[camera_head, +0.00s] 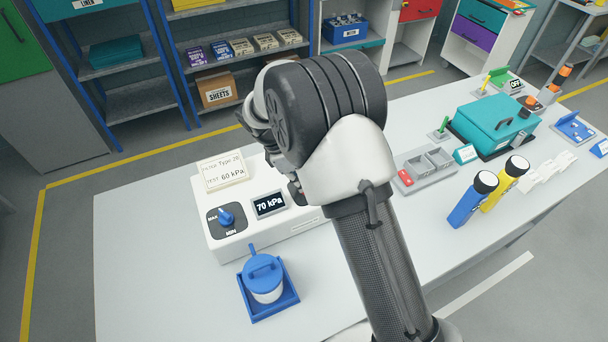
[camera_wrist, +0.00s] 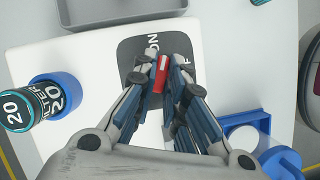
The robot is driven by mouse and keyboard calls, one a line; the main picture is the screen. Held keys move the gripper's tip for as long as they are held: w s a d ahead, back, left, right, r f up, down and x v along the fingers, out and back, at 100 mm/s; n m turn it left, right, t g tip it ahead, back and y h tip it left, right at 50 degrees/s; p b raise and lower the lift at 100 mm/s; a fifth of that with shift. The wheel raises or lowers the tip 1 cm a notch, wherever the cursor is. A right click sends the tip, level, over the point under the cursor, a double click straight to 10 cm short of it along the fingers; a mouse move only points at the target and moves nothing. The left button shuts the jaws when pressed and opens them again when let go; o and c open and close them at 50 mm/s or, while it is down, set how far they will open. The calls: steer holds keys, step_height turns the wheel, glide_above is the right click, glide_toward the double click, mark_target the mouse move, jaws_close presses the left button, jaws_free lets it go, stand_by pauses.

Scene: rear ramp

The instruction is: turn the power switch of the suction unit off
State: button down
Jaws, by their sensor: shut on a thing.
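The white suction unit (camera_head: 232,236) stands on the table, partly hidden behind my arm in the head view. It has a blue dial (camera_head: 226,218) and a display (camera_head: 269,205) reading 70 kPa. The wrist view shows its white top (camera_wrist: 95,60) with a dark switch plate (camera_wrist: 130,58). ON is readable on the plate and OFF is partly covered. The red power switch (camera_wrist: 161,74) sits between my fingertips, its upper end near ON. My gripper (camera_wrist: 163,68) is shut on it. The head view hides the switch and fingertips behind my arm.
A dark filter canister (camera_wrist: 15,108) marked 20 stands by the switch plate. A blue-lidded jar (camera_head: 264,278) sits in a blue tray (camera_head: 286,303) in front of the unit. A card (camera_head: 222,170) reads test 60 kPa. Grey bins (camera_head: 425,178) stand right of my arm.

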steer(key=m+p, duration=0.1)
steer(key=m, duration=0.1)
steer(key=m+g, duration=0.1)
steer(key=shift+d+f+m+g+p, duration=0.1)
steer(key=shift+d+m+g+p, duration=0.05)
steer(key=shift+m+g+p, duration=0.2)
steer(key=m, duration=0.2)
steer(key=m+g+p, duration=0.1)
steer(key=shift+w+f+m+y, duration=0.1)
steer(key=shift+w+m+y, duration=0.05)
steer(key=shift+m+y, duration=0.2)
steer(key=m+g+y, duration=0.1)
steer(key=m, duration=0.2)
steer(key=m+y+p, duration=0.1)
steer(key=m, duration=0.2)
steer(key=shift+d+f+g, duration=0.1)
steer(key=shift+d+g, duration=0.1)
steer(key=shift+g, duration=0.15)
steer(key=shift+m, duration=0.3)
steer(key=c, duration=1.7)
jaws_free()
steer(key=shift+o, duration=0.3)
steer(key=shift+w, duration=0.1)
